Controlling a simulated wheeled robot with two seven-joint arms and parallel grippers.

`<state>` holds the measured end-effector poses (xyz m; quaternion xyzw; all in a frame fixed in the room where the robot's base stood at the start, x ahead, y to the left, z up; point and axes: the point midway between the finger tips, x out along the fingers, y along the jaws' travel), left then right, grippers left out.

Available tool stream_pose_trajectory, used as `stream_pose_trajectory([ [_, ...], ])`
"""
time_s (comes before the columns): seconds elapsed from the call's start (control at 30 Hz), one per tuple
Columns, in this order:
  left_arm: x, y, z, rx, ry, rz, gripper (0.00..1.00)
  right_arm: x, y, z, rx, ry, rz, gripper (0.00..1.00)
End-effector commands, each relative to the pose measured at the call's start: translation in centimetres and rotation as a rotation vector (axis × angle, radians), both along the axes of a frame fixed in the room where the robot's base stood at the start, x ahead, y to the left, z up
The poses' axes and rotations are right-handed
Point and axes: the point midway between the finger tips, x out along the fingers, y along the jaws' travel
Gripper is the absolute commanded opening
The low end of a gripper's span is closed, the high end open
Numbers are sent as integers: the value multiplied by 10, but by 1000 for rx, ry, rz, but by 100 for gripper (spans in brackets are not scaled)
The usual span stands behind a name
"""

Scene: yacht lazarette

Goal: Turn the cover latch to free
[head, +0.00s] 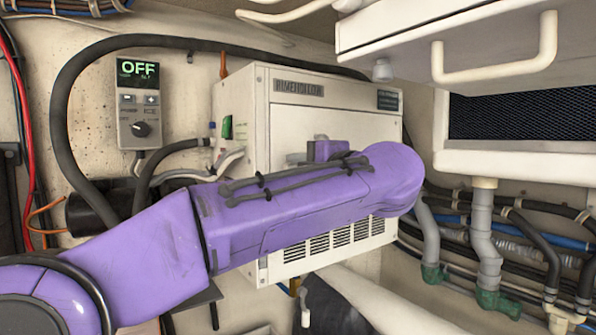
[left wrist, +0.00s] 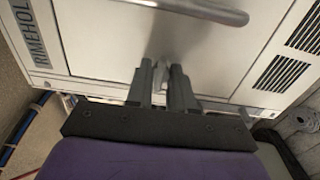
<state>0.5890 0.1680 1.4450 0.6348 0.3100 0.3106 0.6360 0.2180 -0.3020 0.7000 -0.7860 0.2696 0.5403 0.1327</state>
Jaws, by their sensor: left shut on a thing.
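The white RIMEHOLLOW unit (head: 335,115) hangs on the wall in the head view, with its front cover partly behind my purple left arm. In the left wrist view my left gripper (left wrist: 162,82) is at the cover (left wrist: 108,42), its two dark fingers shut on a small pale latch (left wrist: 163,72). Most of the latch is hidden between the fingers, so its angle is hard to read. The arm hides the latch in the head view. My right gripper is not in view.
A grey bar handle (left wrist: 190,10) crosses the cover near the fingers. A control box (head: 139,102) reading OFF is on the wall at left. A white cabinet with a handle (head: 495,65) overhangs at upper right. Hoses and pipes (head: 484,235) crowd the lower right.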

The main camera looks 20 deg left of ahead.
Motion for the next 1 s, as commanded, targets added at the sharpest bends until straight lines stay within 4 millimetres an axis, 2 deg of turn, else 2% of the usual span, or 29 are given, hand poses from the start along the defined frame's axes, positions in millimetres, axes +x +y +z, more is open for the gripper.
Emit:
stream_pose_trajectory([
  [0.47,0,0,2,-7,-14,-1,0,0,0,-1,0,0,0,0],
  [0.5,0,0,2,-7,-14,-1,25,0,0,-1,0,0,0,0],
  [0.57,0,0,1,-7,-14,-1,45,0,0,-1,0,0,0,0],
  [0.6,0,0,1,-8,-13,-1,48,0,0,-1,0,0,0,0],
  [0.87,-1,-1,0,-8,-12,0,48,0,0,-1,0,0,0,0],
  [1.0,-11,-15,-1,-5,-15,-2,48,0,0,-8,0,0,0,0],
])
